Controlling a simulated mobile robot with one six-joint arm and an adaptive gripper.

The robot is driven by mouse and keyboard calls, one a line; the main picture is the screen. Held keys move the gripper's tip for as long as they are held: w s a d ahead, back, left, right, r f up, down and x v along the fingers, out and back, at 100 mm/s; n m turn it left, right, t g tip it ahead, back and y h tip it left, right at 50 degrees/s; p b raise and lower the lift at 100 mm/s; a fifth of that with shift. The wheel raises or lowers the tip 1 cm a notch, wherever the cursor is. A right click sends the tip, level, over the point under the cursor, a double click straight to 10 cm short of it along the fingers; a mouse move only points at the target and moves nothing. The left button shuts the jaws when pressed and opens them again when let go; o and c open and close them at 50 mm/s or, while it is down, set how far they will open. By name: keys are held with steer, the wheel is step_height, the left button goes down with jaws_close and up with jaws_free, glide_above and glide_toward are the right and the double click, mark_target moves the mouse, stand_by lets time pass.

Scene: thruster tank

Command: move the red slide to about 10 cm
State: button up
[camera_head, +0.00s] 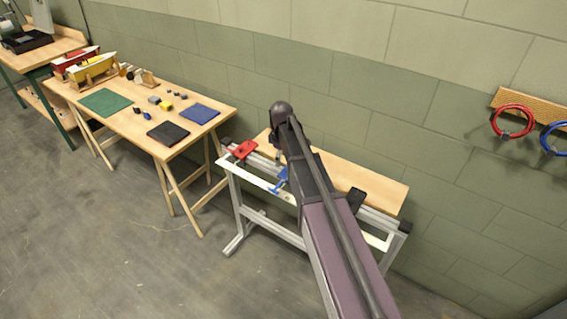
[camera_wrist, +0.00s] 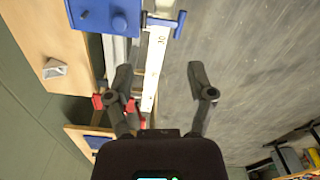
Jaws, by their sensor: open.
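The red slide (camera_head: 243,149) sits near the left end of the rail stand in the head view. In the wrist view only small red parts of it (camera_wrist: 98,101) show, mostly hidden behind a finger of my gripper. The blue slide (camera_head: 281,180) is farther right along the rail, and it shows at the top of the wrist view (camera_wrist: 104,15). A white scale strip (camera_wrist: 156,65) with a legible "30" runs beside the rail. My gripper (camera_wrist: 160,72) is open, its fingers spread over the strip and floor. No grip on the red slide shows.
A wooden board (camera_head: 375,184) lies along the stand's wall side. A small grey block (camera_wrist: 54,69) rests on it. A wooden table (camera_head: 122,121) with mats and small parts stands to the left. Red (camera_head: 512,121) and blue (camera_head: 555,138) rings hang on the wall at right. Open floor lies in front.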

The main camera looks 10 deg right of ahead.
steer(key=shift+s+d+f+m, duration=0.15)
steer(key=shift+s+m, duration=0.1)
steer(key=shift+s, duration=0.25)
steer(key=shift+s+d+f+m, duration=0.15)
steer(key=shift+s+m, duration=0.1)
steer(key=shift+s, duration=0.2)
steer(key=shift+r, duration=0.1)
steer(key=s+d+m, duration=0.2)
steer(key=s+m, duration=0.3)
steer(key=s, duration=0.5)
steer(key=s+d+m, duration=0.2)
steer(key=s+m, duration=0.4)
steer(key=s, duration=0.5)
steer(key=shift+s+d, duration=0.15)
steer(key=shift+d, duration=0.25)
